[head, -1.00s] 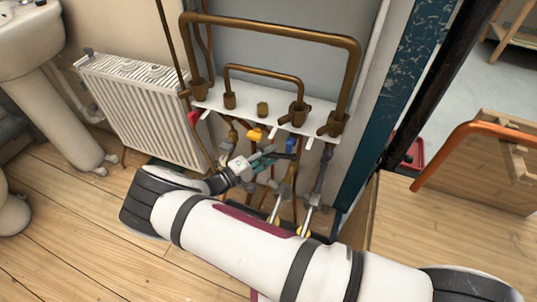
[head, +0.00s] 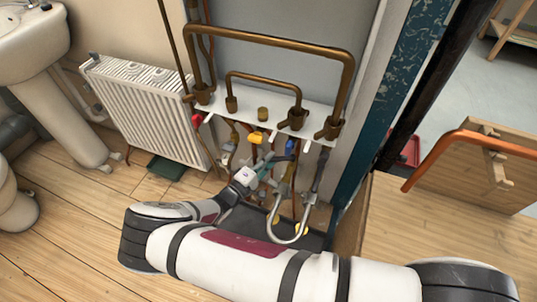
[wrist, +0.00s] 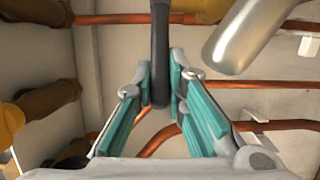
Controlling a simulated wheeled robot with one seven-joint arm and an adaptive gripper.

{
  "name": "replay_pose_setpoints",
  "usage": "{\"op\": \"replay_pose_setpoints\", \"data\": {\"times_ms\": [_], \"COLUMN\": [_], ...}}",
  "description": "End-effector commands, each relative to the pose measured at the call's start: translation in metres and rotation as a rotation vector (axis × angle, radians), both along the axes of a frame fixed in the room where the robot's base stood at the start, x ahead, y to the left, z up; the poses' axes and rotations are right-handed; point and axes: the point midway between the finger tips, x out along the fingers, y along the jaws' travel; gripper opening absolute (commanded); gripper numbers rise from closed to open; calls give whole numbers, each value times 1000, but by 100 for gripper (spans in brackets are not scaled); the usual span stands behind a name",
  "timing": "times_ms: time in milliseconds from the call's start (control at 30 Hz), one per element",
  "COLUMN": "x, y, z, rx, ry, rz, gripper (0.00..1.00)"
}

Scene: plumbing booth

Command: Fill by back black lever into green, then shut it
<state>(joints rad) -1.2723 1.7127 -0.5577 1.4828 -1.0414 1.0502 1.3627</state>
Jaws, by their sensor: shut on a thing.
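In the wrist view a black lever (wrist: 160,45) hangs down between my two teal-padded fingers. My gripper (wrist: 161,88) is shut on its lower end. In the head view my gripper (head: 270,166) is among the valves under the white manifold plate, and the dark lever (head: 282,157) shows at its fingertips. A silver looped hose (head: 285,238) hangs in front of it, below grey fittings. I cannot make out a gauge or a green zone in either view.
Copper pipes rise above the plate (head: 270,115). A white radiator (head: 150,110) is at left, a blue post (head: 385,105) at right.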

Motion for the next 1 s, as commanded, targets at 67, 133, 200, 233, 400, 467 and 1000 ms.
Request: {"op": "replay_pose_setpoints", "data": {"times_ms": [67,133,200,233,400,467,1000], "x": [0,0,0,0,0,0,-27], "y": [2,2,2,2,2,1,25], "z": [0,0,0,0,0,0,0], "rx": [0,0,0,0,0,0,1], "ry": [0,0,0,0,0,0,1], "rz": [8,8,7,7,7,6,8], "gripper": [0,0,0,0,33,33,33]}}
